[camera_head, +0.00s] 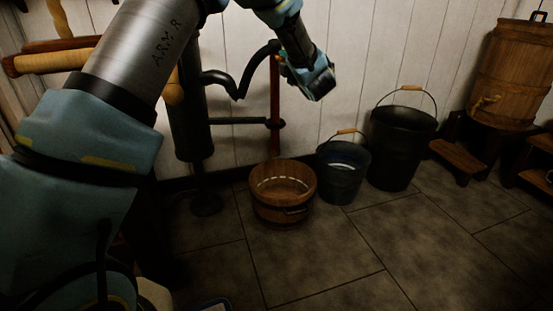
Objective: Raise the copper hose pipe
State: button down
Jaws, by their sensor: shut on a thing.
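The upright reddish-brown pipe (275,105), which I take to be the copper hose pipe, stands against the white plank wall. Its lower part has a collar, joined by a dark horizontal bar to the black pump column (192,115) on the left. The fingertips are small and dark, so the exact contact is hard to see.
A wooden tub (266,212), a small dark bucket (343,184) and a larger black bucket (398,155) stand on the floor below and right. A wooden barrel (513,80) is on a stand at far right. The front tiled floor is mostly clear.

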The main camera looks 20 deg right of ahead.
notch_tip(320, 180, up, 9)
jog(key=p, duration=0.4)
jog(key=shift+r, duration=0.1)
jog(key=c, duration=0.7)
grip_release()
jog(key=o, duration=0.5)
jog(key=shift+f, duration=0.2)
jog(key=s+a+b, duration=0.1)
jog(key=s+b, duration=0.2)
jog(key=s, duration=0.8)
jog(key=shift+a, duration=0.2)
